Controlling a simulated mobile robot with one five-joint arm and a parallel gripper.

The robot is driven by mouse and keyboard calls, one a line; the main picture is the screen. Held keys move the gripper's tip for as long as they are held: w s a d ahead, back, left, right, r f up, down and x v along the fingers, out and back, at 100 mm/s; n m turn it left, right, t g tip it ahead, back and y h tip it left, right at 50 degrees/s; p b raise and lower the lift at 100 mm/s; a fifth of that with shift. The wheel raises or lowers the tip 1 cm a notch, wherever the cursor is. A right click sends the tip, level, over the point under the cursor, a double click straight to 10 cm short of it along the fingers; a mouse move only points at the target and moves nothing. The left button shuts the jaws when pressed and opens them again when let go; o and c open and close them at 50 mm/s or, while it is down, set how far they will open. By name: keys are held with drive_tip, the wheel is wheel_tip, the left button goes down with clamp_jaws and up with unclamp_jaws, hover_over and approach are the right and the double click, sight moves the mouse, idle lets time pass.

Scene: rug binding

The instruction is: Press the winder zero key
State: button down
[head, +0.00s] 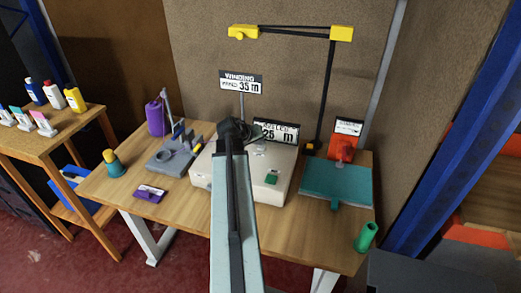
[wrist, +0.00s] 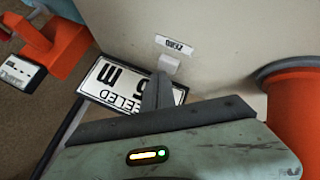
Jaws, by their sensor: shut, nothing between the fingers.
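The winder is a pale box (head: 275,165) on the wooden table in the head view. Its display reads "REELED 25 m" (head: 277,132), the first digit partly unclear. In the wrist view a white label reading "ZERO" (wrist: 174,45) lies on the pale top, with a small pale key (wrist: 169,63) beside it. My gripper (wrist: 160,80) is shut and empty; its fingertips are right by that key, and I cannot tell whether they touch it. In the head view my gripper (head: 235,130) is over the winder, its tip hidden by my arm.
A sign reading "WINDING WANTED 35 m" (head: 240,83) stands behind the winder. A green key (head: 271,177) is on its front right. A teal board (head: 335,185) and orange device (head: 342,147) stand right. An orange cylinder (wrist: 298,105) is close beside my gripper in the wrist view.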

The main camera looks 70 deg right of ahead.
sight(260, 148)
drive_tip(key=shift+f+b, duration=0.45)
idle(0.4)
idle(0.3)
drive_tip(key=shift+r+p, duration=0.85)
wheel_tip(260, 148, up, 5)
drive_tip(key=p, duration=0.5)
drive_tip(key=shift+r, duration=0.15)
idle(0.4)
